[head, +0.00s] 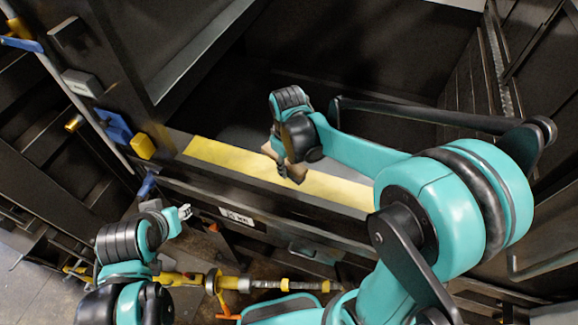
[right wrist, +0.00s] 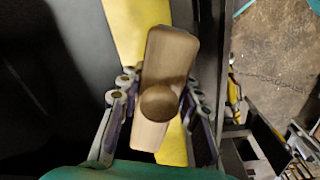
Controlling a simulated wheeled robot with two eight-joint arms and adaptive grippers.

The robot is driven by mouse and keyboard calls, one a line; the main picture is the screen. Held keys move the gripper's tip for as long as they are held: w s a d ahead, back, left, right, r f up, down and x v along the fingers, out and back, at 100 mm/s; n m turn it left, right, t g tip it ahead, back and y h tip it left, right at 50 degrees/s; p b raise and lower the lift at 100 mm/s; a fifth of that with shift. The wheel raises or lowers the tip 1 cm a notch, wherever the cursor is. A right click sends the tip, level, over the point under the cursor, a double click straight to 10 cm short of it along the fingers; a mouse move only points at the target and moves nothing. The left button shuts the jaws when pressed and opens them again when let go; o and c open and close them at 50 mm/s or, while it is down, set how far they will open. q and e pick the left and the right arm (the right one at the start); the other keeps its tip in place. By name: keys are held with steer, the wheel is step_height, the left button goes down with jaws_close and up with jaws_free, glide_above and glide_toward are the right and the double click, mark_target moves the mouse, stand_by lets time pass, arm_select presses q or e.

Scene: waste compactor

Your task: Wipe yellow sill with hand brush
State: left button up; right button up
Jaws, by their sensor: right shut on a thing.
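The yellow sill (head: 228,158) is a long flat strip running from the upper left toward the lower right in the head view. It also shows as a yellow band behind the brush in the right wrist view (right wrist: 124,32). My right gripper (head: 287,163) is over the middle of the sill, shut on the wooden hand brush (right wrist: 168,62). The brush's brown wood also shows below the gripper in the head view (head: 297,173). Its bristles are hidden, so I cannot tell whether it touches the sill. My left gripper (head: 184,213) is at the lower left, away from the sill; its opening is unclear.
The dark compactor opening (head: 340,125) lies behind the sill. A blue and yellow latch (head: 142,146) is at the sill's left end. A yellow rod-like part (head: 262,284) lies below the front face. Concrete floor (head: 25,285) is visible at lower left.

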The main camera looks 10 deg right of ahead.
steer(key=shift+r, duration=0.4)
steer(key=shift+r, duration=0.1)
steer(key=shift+r+p, duration=1.1)
steer(key=shift+r, duration=0.4)
steer(key=shift+c, duration=0.2)
steer(key=shift+f, duration=0.1)
steer(key=shift+s, duration=0.1)
